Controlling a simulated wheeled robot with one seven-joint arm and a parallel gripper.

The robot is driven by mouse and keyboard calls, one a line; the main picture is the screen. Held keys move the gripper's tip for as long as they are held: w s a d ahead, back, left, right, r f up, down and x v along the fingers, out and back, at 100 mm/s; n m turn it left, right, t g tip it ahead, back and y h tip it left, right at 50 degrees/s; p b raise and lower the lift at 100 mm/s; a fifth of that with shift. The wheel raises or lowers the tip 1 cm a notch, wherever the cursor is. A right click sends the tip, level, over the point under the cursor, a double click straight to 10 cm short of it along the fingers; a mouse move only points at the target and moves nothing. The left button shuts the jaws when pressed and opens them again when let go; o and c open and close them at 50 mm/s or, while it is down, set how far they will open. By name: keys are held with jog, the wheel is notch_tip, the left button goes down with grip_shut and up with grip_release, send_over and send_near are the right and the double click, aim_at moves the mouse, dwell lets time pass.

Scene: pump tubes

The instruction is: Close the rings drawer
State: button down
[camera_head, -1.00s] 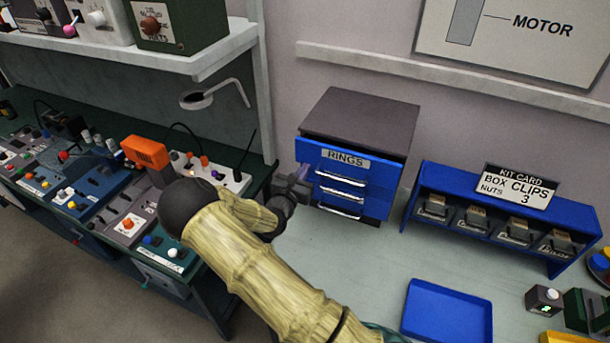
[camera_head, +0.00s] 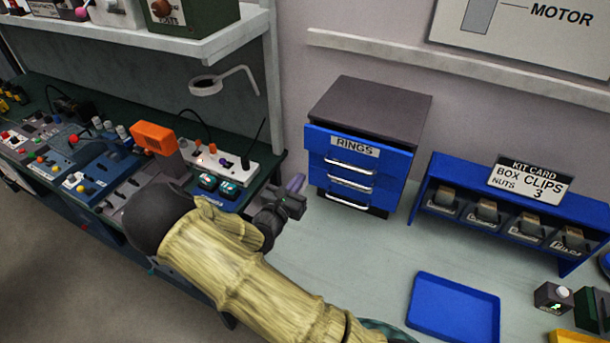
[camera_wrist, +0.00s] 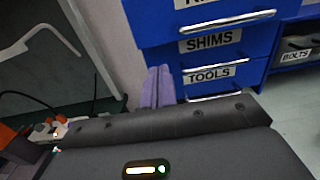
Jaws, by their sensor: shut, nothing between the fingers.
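The rings drawer (camera_head: 330,140) is the top blue drawer of a small dark-topped cabinet (camera_head: 370,105), with a white RINGS label and a metal handle.
The SHIMS drawer (camera_wrist: 187,60) lies just below. A green bench with control boxes and an orange device (camera_head: 153,138) stands left. A blue bin rack (camera_head: 437,170) with a kit card stands right. A blue tray (camera_head: 455,308) lies on the pale tabletop, which is clear before the cabinet.

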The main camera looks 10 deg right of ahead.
jog(key=v, duration=0.4)
jog(key=shift+w+a+b, duration=0.1)
jog(key=shift+a+b, duration=0.05)
jog(key=shift+b, duration=0.2)
